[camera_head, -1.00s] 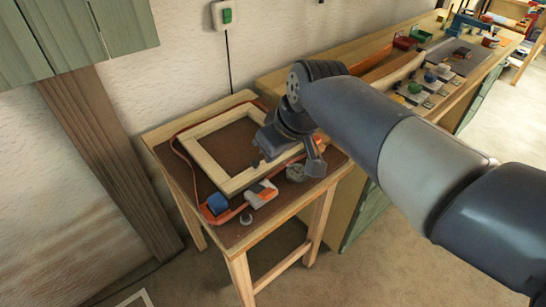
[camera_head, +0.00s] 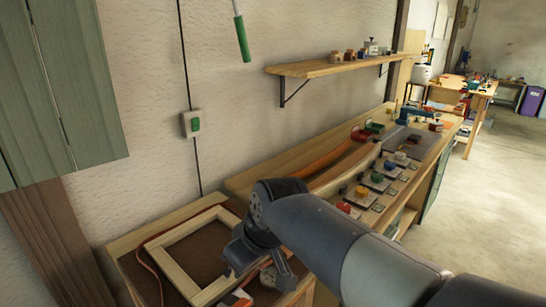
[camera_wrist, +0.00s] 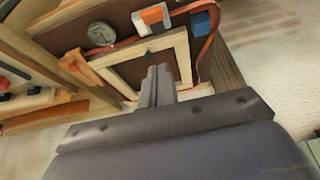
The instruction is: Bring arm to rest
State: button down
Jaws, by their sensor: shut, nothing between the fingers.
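My arm reaches from the lower right over the small wooden table (camera_head: 119,262) in the head view. My gripper (camera_head: 284,272) hangs above the table's right part, close to the wooden frame (camera_head: 168,270). In the wrist view my gripper (camera_wrist: 160,72) is shut, its fingers together and empty, and the wooden frame (camera_wrist: 118,70) lies beyond the fingertips. The arm's wrist hides part of the table and frame in the head view.
A long workbench (camera_head: 237,184) with a bent lath (camera_head: 345,168) and several clamp blocks stands right behind the table. A wall shelf (camera_head: 330,67) is above it. A green cabinet (camera_head: 80,80) hangs at the left. Open floor (camera_head: 480,200) lies to the right.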

send_over(241, 305)
notch_tip(241, 305, down, 10)
jog(key=shift+d+f, duration=0.1)
jog(key=shift+d, duration=0.05)
jog(key=shift+w+a+r+p, duration=0.1)
jog(key=shift+a+r+p, duration=0.1)
jog(key=shift+r+p, duration=0.3)
jog(key=g+h+p, duration=0.1)
jog(key=p, duration=0.1)
jog(key=w+a+r+g+h+p, duration=0.1)
jog(key=p, duration=0.1)
jog(key=shift+w+a+r+h, duration=0.15)
jog(key=shift+w+a+h, duration=0.15)
jog(key=shift+h, duration=0.1)
jog(key=shift+r+g, duration=0.25)
jog(key=shift+g, duration=0.05)
jog(key=shift+s+d+r, duration=0.1)
jog(key=shift+r, duration=0.75)
jog(key=shift+s+d+r, duration=0.1)
jog(key=shift+r, duration=0.75)
jog(key=shift+f, duration=0.1)
